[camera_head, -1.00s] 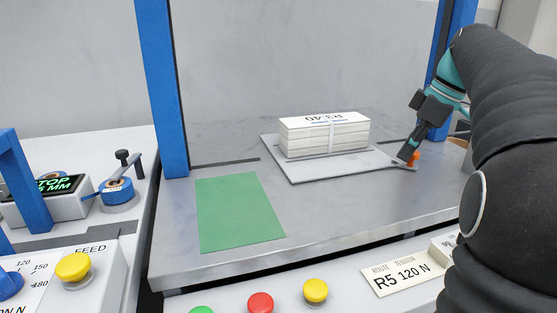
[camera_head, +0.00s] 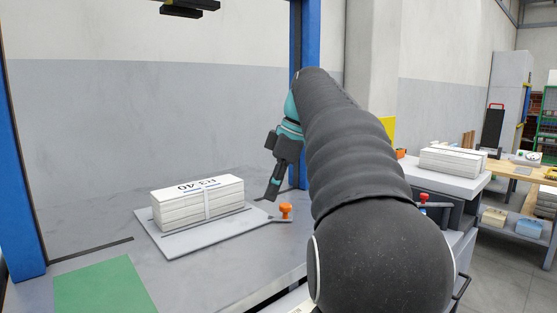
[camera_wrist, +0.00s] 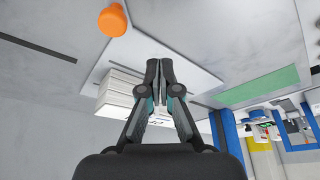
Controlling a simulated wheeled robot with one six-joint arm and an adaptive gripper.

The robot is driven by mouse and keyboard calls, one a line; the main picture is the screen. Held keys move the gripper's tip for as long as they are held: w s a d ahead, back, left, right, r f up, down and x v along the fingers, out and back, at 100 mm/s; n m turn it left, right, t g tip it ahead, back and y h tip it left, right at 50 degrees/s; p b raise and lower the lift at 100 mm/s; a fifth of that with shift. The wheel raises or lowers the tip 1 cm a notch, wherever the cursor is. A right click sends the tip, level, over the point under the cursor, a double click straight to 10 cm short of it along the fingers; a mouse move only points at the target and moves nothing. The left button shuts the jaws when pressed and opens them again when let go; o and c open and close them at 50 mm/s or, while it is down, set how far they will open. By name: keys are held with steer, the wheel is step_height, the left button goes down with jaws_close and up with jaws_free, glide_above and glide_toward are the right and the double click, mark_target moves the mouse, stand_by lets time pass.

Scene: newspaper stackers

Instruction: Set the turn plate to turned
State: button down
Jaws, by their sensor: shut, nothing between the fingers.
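The turn plate (camera_head: 180,243) is a flat light-grey plate on the grey table. An orange knob (camera_head: 285,210) stands on a tab at its right corner. A strapped stack of white paper (camera_head: 197,207) marked "R3 40" lies on the plate. My gripper (camera_head: 270,197) points down just left of and behind the knob, apart from it in the picture. In the wrist view my gripper (camera_wrist: 160,68) has its fingertips together and empty. The knob (camera_wrist: 113,19) shows beyond them at upper left, clear of the fingers, and the plate (camera_wrist: 190,70) lies behind them.
A green sheet (camera_head: 105,290) lies at the table's front left. Blue posts (camera_head: 22,150) frame the table at left and right. Bare table (camera_head: 225,275) lies in front of the plate. At right, another paper stack (camera_head: 452,160) sits on a separate bench.

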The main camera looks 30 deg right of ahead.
step_height(320, 180, up, 6)
steer(key=w+d, duration=0.1)
steer(key=d, duration=0.1)
steer(key=shift+f, duration=0.1)
stand_by(0.3)
